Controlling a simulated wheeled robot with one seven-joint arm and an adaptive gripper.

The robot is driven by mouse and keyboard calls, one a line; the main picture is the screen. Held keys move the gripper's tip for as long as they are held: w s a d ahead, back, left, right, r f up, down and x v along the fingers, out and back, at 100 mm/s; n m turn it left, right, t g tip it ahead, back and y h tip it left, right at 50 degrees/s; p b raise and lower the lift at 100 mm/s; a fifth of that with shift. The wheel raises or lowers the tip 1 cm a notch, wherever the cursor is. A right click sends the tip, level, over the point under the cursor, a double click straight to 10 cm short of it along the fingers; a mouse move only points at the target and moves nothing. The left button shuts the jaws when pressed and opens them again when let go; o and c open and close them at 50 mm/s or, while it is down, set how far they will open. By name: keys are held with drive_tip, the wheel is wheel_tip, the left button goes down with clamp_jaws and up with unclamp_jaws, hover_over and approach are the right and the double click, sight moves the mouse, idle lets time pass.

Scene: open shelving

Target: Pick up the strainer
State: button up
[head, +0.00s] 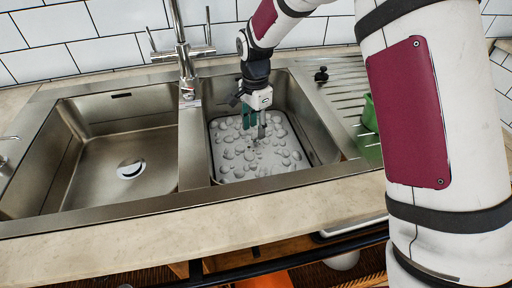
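My gripper (256,132) points down into the right sink basin (310,115), its fingertips low over a grey-white, pebbled surface (235,160) at the bottom. Its fingers look close together, but the view is too small to show whether they are open or shut on something. I cannot clearly identify the strainer. Some small dark detail (256,145) shows by the fingertips, possibly part of a drain or strainer. A small black knobbed object (321,76) sits on the ribbed drainboard right of the basin; I cannot tell what it is.
The faucet (187,65) stands behind the divider between the basins. The left basin (90,150) is empty apart from its drain (130,170). A green object (370,113) on the drainboard is partly hidden by my arm. The front counter (130,240) is clear.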

sight(256, 141)
wheel_tip(256, 141, down, 5)
drive_tip(key=shift+d+f+b, duration=0.1)
drive_tip(key=shift+f+b, duration=0.05)
drive_tip(key=shift+b, duration=0.45)
clamp_jaws()
